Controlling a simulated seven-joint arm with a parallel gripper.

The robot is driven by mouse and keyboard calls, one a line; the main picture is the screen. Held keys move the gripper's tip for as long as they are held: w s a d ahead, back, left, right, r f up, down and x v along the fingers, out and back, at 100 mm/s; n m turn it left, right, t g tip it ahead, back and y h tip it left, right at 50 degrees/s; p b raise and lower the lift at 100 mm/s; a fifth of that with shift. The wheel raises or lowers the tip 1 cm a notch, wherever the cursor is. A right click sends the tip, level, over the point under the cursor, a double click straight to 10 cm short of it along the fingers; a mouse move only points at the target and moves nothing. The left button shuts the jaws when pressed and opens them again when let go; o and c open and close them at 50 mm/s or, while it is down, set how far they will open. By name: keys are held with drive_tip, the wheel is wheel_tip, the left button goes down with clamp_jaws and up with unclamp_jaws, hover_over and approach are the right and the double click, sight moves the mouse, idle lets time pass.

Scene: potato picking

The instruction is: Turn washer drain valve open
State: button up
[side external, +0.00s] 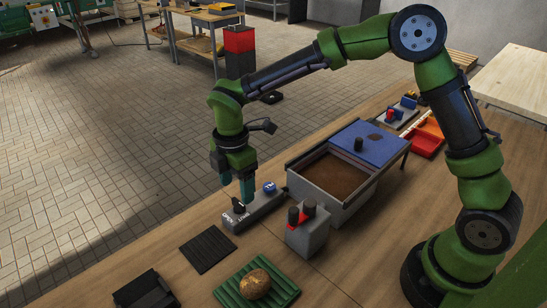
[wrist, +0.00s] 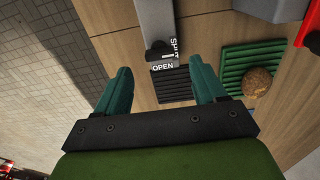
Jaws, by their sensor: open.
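The drain valve is a grey block (side external: 262,208) lettered SHUT and OPEN, on the bench beside the washer. A small black handle (side external: 238,206) stands on it near the lettering, and a blue knob (side external: 270,187) is at its far end. In the wrist view the black handle (wrist: 158,51) lies close to both words; which one it points to is unclear. My gripper (side external: 247,194) points down over the block near the handle. In the wrist view my gripper (wrist: 160,68) is open and empty, with its teal fingers apart. The washer (side external: 322,195) is a grey tub of brown water with a blue cover.
A grey box with black knobs and a red patch (side external: 306,236) stands close to the right of the valve. A potato (side external: 255,284) lies on a green ribbed mat (side external: 225,293). A black ribbed mat (side external: 208,249) lies flat nearby. An orange tray (side external: 427,138) is farther back.

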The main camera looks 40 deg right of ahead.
sight(238, 202)
drive_tip(key=shift+f, duration=2.3)
drive_tip(key=c, duration=1.1)
drive_tip(key=shift+o, duration=0.2)
